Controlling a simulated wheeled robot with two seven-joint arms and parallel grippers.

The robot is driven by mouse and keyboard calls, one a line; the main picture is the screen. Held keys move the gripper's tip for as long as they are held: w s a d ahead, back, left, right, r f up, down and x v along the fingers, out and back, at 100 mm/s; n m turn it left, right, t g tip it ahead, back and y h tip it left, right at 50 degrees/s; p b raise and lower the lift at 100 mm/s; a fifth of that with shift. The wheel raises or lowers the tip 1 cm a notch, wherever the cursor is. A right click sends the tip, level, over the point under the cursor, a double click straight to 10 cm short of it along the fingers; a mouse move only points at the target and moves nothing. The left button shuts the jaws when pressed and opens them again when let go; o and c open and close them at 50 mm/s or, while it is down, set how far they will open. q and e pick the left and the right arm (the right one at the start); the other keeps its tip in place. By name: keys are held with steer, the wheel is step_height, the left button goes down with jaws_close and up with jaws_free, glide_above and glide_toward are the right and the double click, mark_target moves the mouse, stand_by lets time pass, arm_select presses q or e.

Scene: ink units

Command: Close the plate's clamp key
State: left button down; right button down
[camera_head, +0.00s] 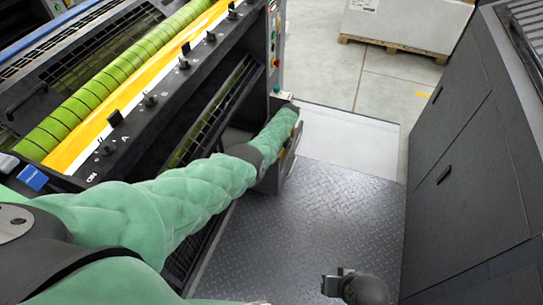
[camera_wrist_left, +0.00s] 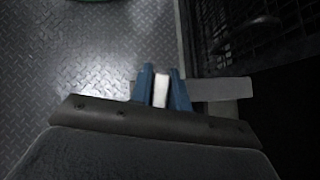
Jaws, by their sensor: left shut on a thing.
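In the left wrist view my left gripper (camera_wrist_left: 162,78) has its two blue fingers closed on a narrow white piece (camera_wrist_left: 161,92). I cannot tell whether this piece is the clamp key. In the head view my green-sleeved left arm reaches to the machine's right end, and its fingers cannot be made out there. Several small black keys (camera_head: 150,99) stand in a row along the dark bar (camera_head: 140,140), beside the yellow and white plate strip (camera_head: 90,129). An "ON" mark is on the bar's near end.
A green roller (camera_head: 85,98) lies behind the plate strip. A button panel (camera_head: 275,45) is on the machine's end. A pale grey bar (camera_wrist_left: 220,89) lies beside my left fingers.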

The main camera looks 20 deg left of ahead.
arm_select(q)
steer(key=shift+d+n+h, duration=0.1)
steer(key=shift+n+h, duration=0.6)
steer(key=shift+n, duration=0.2)
steer(key=shift+n+h, duration=0.3)
steer(key=shift+d, duration=0.1)
steer(key=c, duration=1.4)
jaws_free()
steer(key=shift+o, duration=0.2)
